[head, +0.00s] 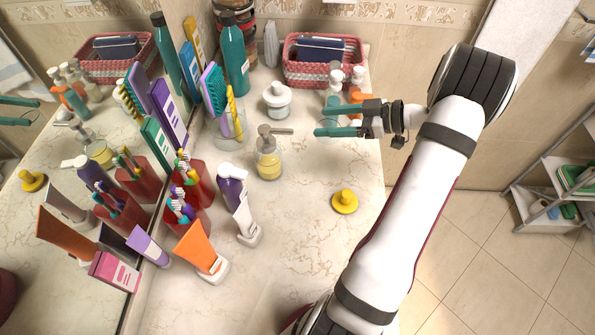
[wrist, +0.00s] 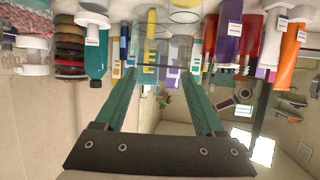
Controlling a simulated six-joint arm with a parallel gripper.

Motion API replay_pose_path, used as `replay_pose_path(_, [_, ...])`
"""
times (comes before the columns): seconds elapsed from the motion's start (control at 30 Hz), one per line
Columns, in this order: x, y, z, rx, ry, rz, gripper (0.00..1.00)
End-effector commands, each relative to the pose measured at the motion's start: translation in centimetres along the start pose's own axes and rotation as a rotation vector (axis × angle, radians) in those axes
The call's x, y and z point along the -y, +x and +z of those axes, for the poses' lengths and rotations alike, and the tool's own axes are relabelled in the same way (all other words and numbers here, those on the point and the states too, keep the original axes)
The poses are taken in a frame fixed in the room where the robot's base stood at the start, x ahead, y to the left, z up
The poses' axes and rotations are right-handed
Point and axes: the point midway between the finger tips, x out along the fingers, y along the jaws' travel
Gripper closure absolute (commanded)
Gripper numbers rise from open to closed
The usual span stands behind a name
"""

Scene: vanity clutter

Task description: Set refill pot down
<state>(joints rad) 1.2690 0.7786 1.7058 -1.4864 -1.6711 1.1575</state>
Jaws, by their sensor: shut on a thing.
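My gripper (head: 328,120) reaches in from the right with teal fingers, above the back right part of the counter. It is shut on a clear, see-through pot (head: 331,117), which I take as the refill pot. In the wrist view the pot (wrist: 160,52) shows faintly between the fingertips (wrist: 159,68), with coloured packs visible through it. Its base and its gap to the counter are hard to make out.
A pink basket (head: 295,72) and small bottles (head: 357,78) are at the back. A yellow knobbed lid (head: 344,202) lies in front; marble (head: 300,240) around it is clear.

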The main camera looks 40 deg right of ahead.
Motion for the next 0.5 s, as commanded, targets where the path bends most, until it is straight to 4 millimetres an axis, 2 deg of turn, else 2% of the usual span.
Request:
replay_pose_path(0.1, [2.2,-1.6,2.8,-0.001,-0.054,-0.133,0.87])
replay_pose_path(0.27, [3.9,-2.8,4.8,-0.001,-0.095,-0.227,0.87])
replay_pose_path(0.37, [4.0,-0.6,5.4,-0.002,-0.1,-0.244,0.87])
replay_pose_path(0.5, [3.5,4.6,6.1,-0.002,-0.099,-0.244,0.87])
